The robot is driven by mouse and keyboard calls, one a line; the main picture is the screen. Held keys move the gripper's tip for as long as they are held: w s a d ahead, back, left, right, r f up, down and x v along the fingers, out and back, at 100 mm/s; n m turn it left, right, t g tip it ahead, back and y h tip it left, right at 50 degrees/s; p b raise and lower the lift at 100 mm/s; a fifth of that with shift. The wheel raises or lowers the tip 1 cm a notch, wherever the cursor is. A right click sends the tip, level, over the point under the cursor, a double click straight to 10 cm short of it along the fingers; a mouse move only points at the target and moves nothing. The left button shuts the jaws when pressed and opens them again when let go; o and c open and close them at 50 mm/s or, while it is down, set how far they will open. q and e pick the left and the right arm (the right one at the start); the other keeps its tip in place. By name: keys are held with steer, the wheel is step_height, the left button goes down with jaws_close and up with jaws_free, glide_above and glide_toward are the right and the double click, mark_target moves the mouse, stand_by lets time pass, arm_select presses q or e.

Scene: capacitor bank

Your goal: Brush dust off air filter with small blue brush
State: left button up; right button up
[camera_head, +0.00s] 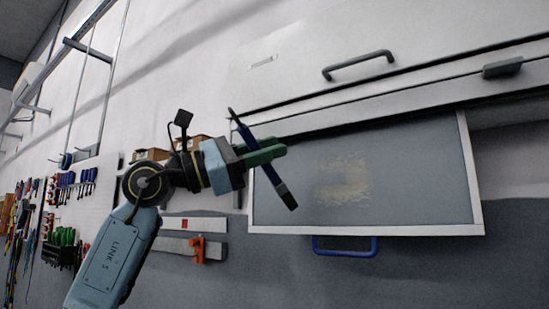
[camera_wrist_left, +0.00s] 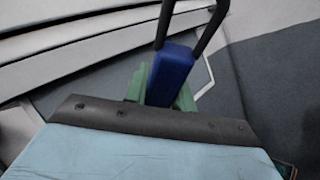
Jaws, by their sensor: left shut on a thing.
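The air filter (camera_head: 420,170) is a grey panel in a white frame, below a white cabinet front. A tan patch of dust (camera_head: 343,182) lies near its middle. My left gripper (camera_head: 268,152), with green fingers, is shut on the small blue brush (camera_head: 246,134), which slants from upper left to a dark lower end in front of the filter's left side. I cannot tell whether the brush touches the filter. In the left wrist view the brush's blue part (camera_wrist_left: 173,75) sits between the green fingers. My right gripper is in neither view.
A dark cabinet handle (camera_head: 358,64) is above the filter and a blue handle (camera_head: 345,247) below it. Tools (camera_head: 75,185) hang on the left wall.

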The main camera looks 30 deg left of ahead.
mark_target(248, 138)
arm_select(q)
steer(key=shift+s+a+b, duration=0.1)
steer(key=shift+s+b, duration=0.4)
steer(key=shift+s, duration=1.85)
